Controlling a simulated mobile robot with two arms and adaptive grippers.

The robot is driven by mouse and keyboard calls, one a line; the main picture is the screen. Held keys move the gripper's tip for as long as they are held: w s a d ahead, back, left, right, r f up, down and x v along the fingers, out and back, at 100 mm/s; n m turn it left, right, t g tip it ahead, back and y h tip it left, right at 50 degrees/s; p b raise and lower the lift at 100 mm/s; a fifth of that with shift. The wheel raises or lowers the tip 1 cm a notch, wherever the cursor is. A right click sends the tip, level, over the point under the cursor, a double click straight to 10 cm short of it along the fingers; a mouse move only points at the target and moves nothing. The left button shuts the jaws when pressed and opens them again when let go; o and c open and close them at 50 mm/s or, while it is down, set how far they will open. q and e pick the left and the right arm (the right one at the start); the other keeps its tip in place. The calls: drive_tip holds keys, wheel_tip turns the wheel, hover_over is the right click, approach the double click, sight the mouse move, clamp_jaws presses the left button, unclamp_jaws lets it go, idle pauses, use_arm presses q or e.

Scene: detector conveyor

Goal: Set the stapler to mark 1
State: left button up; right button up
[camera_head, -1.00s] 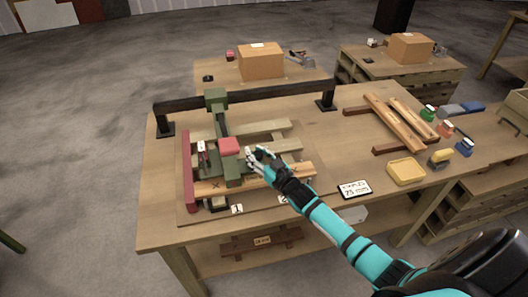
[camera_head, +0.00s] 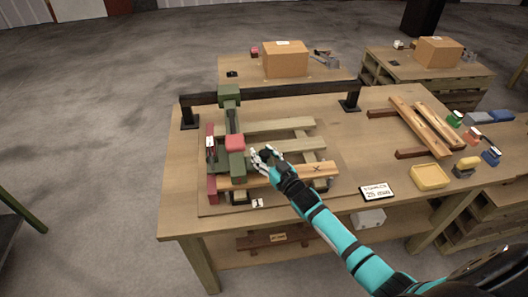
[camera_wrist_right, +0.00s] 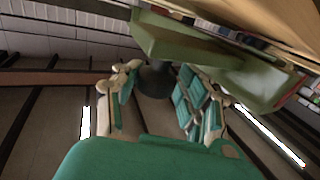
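The green stapler (camera_head: 230,163), with a pink-red block on top, hangs from the dark rail (camera_head: 270,93) by a green carriage (camera_head: 229,96). It stands over the left end of the front board, near the mark 1 label (camera_head: 257,203). An X shows on the board's right part; the board under the stapler is hidden. My right gripper (camera_head: 264,156) is at the stapler's right side. In the right wrist view, its fingers close around a dark round handle (camera_wrist_right: 157,78) beside the green stapler body (camera_wrist_right: 185,45). My left gripper is not in view.
A pallet-like frame of slats (camera_head: 265,127) lies under the rail, with a red stop bar (camera_head: 211,160) at its left. To the right are a small sign (camera_head: 377,192), a yellow tray (camera_head: 430,176) and loose planks (camera_head: 420,125).

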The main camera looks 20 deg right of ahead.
drive_tip(key=shift+o, duration=1)
drive_tip(key=shift+s+r, duration=0.1)
drive_tip(key=shift+r, duration=0.05)
drive_tip(key=shift+d, duration=0.1)
drive_tip(key=s+d, duration=0.1)
drive_tip(key=s, duration=1)
drive_tip(key=shift+s+d, duration=0.35)
drive_tip(key=shift+d, duration=0.05)
